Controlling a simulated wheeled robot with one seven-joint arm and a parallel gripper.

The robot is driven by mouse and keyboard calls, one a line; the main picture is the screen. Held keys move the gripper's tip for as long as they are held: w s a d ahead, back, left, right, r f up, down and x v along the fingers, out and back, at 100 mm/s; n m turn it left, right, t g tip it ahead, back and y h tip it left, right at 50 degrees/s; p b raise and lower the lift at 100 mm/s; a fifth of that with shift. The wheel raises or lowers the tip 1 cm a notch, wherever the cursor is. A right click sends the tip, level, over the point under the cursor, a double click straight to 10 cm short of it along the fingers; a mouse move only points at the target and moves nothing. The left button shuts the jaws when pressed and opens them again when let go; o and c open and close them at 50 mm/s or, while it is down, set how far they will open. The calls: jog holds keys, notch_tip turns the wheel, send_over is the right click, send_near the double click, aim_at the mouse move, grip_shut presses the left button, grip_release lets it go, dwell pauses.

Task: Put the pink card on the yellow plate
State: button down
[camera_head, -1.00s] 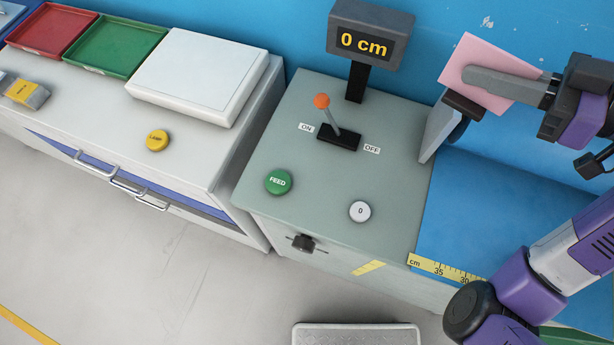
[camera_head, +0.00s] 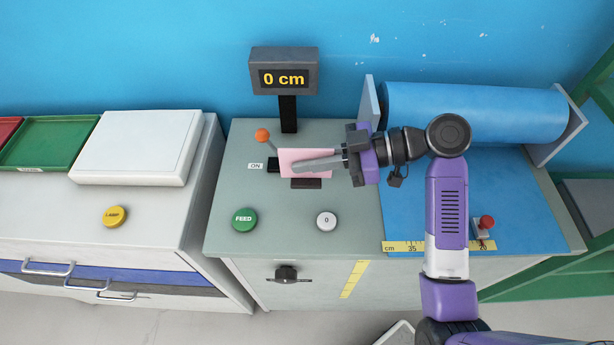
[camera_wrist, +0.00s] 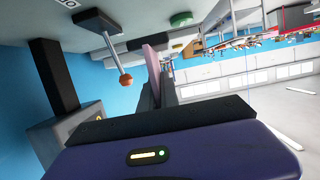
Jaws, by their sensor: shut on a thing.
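My gripper (camera_head: 296,168) is shut on the pink card (camera_head: 304,156) and holds it above the grey machine top, in front of the ON/OFF lever area in the head view. The card hides part of the lever's base and the OFF label. In the wrist view the card (camera_wrist: 153,58) shows nearly edge-on between the fingers, beside the orange-knobbed lever (camera_wrist: 126,80). I cannot make out a yellow plate in either view now.
The lever's orange knob (camera_head: 262,135) stands close left of the card, with the display post (camera_head: 288,114) behind. A green FEED button (camera_head: 244,220) and white 0 button (camera_head: 326,221) are in front. A blue roll (camera_head: 475,112) lies right; a white pad (camera_head: 138,147) and green tray (camera_head: 52,143) lie left.

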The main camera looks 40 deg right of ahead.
aim_at(308, 180)
jog(key=shift+f, duration=2.95)
jog(key=shift+f, duration=0.15)
jog(key=c, duration=1.6)
grip_release()
